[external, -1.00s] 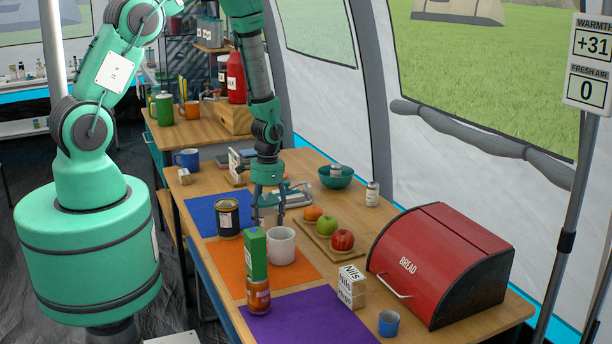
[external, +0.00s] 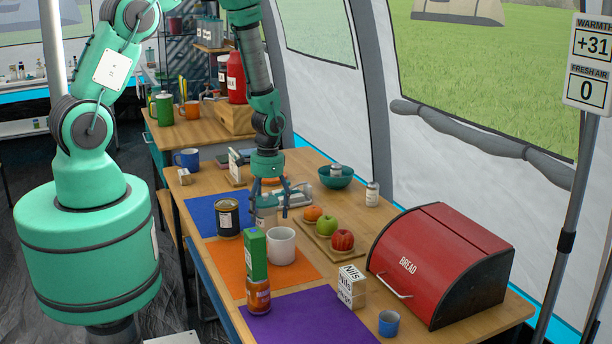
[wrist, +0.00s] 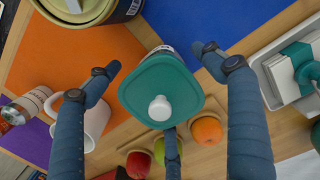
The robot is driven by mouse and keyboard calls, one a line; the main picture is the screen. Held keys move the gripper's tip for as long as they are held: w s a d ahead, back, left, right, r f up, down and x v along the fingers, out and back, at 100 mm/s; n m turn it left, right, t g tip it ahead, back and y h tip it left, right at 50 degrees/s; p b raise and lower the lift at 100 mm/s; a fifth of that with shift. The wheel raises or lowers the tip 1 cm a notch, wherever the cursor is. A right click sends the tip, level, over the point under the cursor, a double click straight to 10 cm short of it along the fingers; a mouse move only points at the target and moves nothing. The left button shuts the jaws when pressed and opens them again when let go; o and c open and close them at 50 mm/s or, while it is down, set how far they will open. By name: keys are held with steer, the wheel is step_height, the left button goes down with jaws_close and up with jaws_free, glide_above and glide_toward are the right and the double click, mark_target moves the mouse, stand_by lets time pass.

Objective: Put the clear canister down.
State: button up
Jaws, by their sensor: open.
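The clear canister (external: 265,216) stands upright on the table by the blue mat, behind the white mug, partly hidden by my gripper in the external view. In the wrist view its teal lid with a white knob (wrist: 160,97) faces up at me and hides most of its body. My gripper (external: 269,213) is above and around the canister. In the wrist view the gripper's (wrist: 157,62) fingers are spread wide, with gaps between them and the lid.
A dark can (external: 228,220) and a white mug (external: 281,247) stand close by. A board with fruit (external: 325,248) lies to the right and a tray (external: 296,195) behind. A green carton (external: 254,254), a jar (external: 259,297) and a red bread box (external: 438,262) are nearer the front.

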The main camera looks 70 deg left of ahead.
steer(key=r, duration=0.3)
steer(key=r+p, duration=0.1)
steer(key=r, duration=0.5)
steer(key=shift+w+r, duration=0.3)
steer(key=shift+r, duration=0.1)
stand_by(0.4)
steer(key=shift+w+d+r, duration=0.1)
steer(key=shift+w+r, duration=0.05)
steer(key=shift+r, duration=0.45)
steer(key=s+d+r+t, duration=0.2)
steer(key=d+r, duration=0.2)
steer(key=r, duration=0.9)
steer(key=s+d+r+t, duration=0.1)
steer(key=d+r, duration=0.2)
steer(key=r, duration=0.9)
steer(key=s+d+r+t, duration=0.1)
steer(key=s+d+r, duration=0.2)
steer(key=s+r, duration=0.5)
steer(key=s+d+r+t, duration=0.2)
steer(key=s+d+r, duration=0.2)
steer(key=s+r, duration=0.5)
steer(key=shift+s+d+r, duration=0.2)
steer(key=shift+s+d, duration=0.1)
steer(key=shift+s, duration=0.2)
